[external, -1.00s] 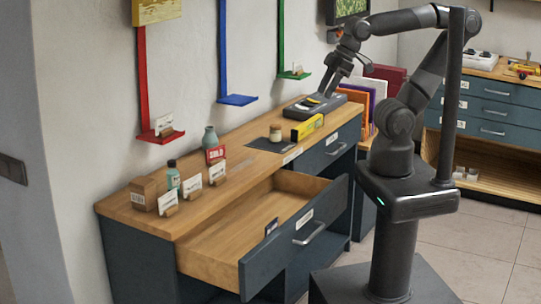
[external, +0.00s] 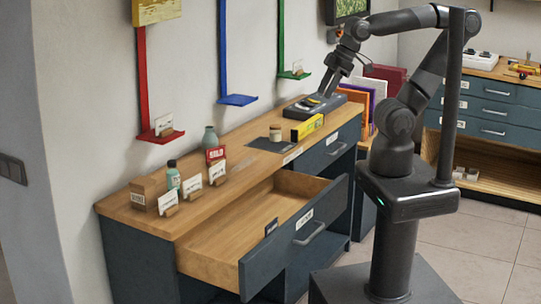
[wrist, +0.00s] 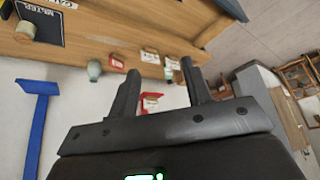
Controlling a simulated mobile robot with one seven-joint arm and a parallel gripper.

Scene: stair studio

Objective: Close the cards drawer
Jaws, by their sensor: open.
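The open drawer (external: 215,266) is pulled far out of the left part of the dark blue wooden-topped cabinet. Its front carries a bar handle (external: 309,234) and a small white label too small to read, so I cannot tell if it says cards. A dark card-like piece stands at its front edge. The drawer looks empty inside. My gripper (external: 332,86) is above the far right end of the counter, well away from the drawer. In the wrist view my gripper (wrist: 165,84) has its two fingers apart with nothing between them.
On the counter (external: 242,178) stand a brown box (external: 143,193), a teal bottle (external: 173,177), a vase (external: 210,138), a red SOLD sign (external: 215,155), a small jar (external: 275,133), and a yellow box (external: 307,127). Another drawer to the right is shut. Floor in front is clear.

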